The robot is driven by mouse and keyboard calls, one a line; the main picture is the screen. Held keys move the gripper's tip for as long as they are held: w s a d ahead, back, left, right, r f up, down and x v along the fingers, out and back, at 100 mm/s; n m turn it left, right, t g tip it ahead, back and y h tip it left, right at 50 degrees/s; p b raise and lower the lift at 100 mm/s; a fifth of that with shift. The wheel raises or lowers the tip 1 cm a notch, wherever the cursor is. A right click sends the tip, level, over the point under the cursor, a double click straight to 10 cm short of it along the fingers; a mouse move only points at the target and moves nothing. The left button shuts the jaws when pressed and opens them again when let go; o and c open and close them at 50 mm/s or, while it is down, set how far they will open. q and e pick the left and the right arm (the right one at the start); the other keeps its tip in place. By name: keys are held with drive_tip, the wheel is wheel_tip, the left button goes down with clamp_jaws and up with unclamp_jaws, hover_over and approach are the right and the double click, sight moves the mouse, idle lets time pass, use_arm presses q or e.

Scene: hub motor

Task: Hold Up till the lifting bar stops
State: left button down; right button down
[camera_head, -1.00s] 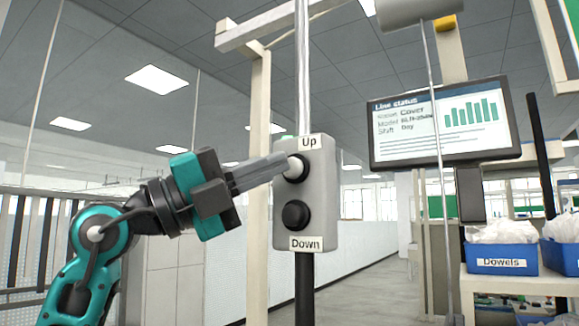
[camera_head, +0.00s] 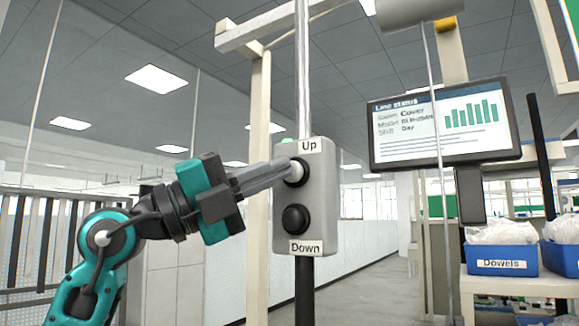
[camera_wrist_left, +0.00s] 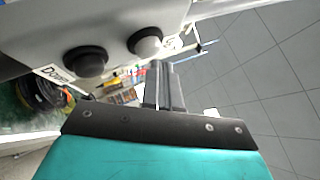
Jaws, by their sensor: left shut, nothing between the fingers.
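A grey control box (camera_head: 320,215) hangs upright in the middle of the head view. Its upper button, labelled Up (camera_head: 298,172), has a pale cap in a dark collar; its lower button, labelled Down (camera_head: 295,218), is black. My left gripper (camera_head: 288,170) is shut and empty, its fingertips at the Up button. In the wrist view the closed fingers (camera_wrist_left: 162,85) end beside the pale Up button (camera_wrist_left: 146,42), with the black Down button (camera_wrist_left: 85,62) to the left. Whether the button is pressed in cannot be told. I cannot make out the lifting bar. My right gripper is not in view.
A grey cylinder (camera_head: 415,10) with a thin cable (camera_head: 436,140) hanging from it is at the top right. A status screen (camera_head: 440,125) stands right of the box. A blue Dowels bin (camera_head: 502,262) sits on a shelf at lower right. An aisle lies behind.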

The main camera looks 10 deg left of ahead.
use_arm(q)
drive_tip(key=shift+w+d+p, duration=0.2)
drive_tip(key=shift+w+p, duration=0.1)
drive_tip(key=shift+w, duration=0.25)
idle(0.8)
drive_tip(key=shift+s, duration=0.1)
idle(3.1)
drive_tip(key=shift+s+a, duration=0.35)
drive_tip(key=shift+s, duration=0.45)
drive_tip(key=s, duration=0.1)
drive_tip(key=s+a, duration=0.1)
drive_tip(key=s, duration=0.2)
drive_tip(key=shift+s+a, duration=0.35)
idle(0.7)
